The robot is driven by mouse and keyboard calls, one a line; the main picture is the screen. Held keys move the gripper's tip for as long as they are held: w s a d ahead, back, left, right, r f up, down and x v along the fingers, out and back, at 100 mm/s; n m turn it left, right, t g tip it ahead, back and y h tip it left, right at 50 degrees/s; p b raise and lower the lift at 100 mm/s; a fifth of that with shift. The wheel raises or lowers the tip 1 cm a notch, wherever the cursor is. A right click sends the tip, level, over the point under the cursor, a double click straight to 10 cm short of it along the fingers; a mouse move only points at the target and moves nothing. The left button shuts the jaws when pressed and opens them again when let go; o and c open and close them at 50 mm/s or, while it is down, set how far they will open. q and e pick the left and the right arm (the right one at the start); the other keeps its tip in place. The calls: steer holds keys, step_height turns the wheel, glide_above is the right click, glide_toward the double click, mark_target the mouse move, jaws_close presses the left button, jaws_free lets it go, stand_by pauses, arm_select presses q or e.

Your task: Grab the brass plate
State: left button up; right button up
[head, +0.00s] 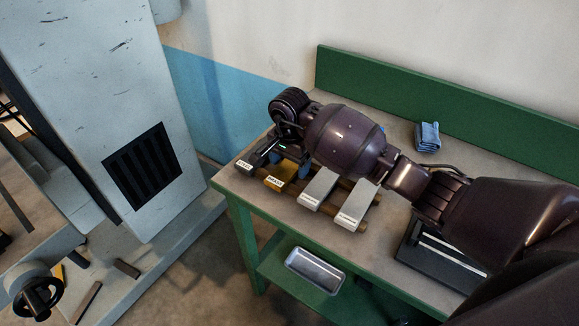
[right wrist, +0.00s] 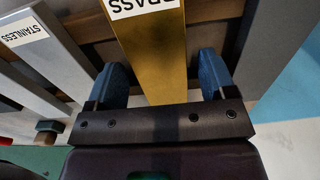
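The brass plate (head: 277,176) lies on a wooden rack on the bench, second from the left in a row of labelled plates. In the right wrist view the brass plate (right wrist: 155,55) runs between the two blue fingers of my right gripper (right wrist: 163,78). The fingers are open, one on each side of it, with a narrow gap showing at both sides. In the head view my right gripper (head: 289,165) is over the far part of the plate, and my wrist hides its far end. My left gripper is not in view.
A dark steel plate (head: 252,162) lies left of the brass one; stainless (head: 318,189) and another grey plate (head: 356,204) lie right. A folded blue cloth (head: 428,137) sits near the green backboard (head: 450,108). A metal tray (head: 315,270) rests on the lower shelf.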

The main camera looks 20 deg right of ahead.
jaws_close()
steer(key=shift+w+r, duration=0.1)
steer(key=shift+r, duration=0.15)
